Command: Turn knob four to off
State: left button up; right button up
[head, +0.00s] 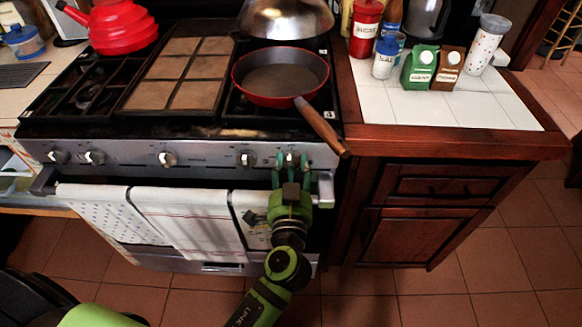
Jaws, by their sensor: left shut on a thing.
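The stove's front panel (205,153) carries a row of silver knobs. Two knobs sit at the left, the first (58,156) and the second (95,157). A third knob (167,159) is near the middle, and a fourth from the left (248,158) is right of it. My left gripper (291,162) reaches up from below and is shut on the rightmost knob, with its green fingers on either side. The fingers partly hide that knob, so its angle is unclear. Numbers on the knobs are too small to read. My right gripper is not in view.
Towels (185,222) hang on the oven handle just below the panel. A red pan (280,78) stands on the right burner, its wooden handle (322,127) jutting over the front edge near my gripper. A red kettle (122,26) is at the back left.

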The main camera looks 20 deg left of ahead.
pick_arm(q)
jog(key=shift+w+d+r+m, duration=0.1)
jog(key=shift+r+m, duration=0.45)
jog(key=shift+m, duration=0.65)
jog(key=o, duration=1.1)
jog(key=shift+d, duration=0.1)
jog(key=shift+o, duration=0.2)
jog(key=shift+f, duration=0.2)
jog(key=v, duration=1.2)
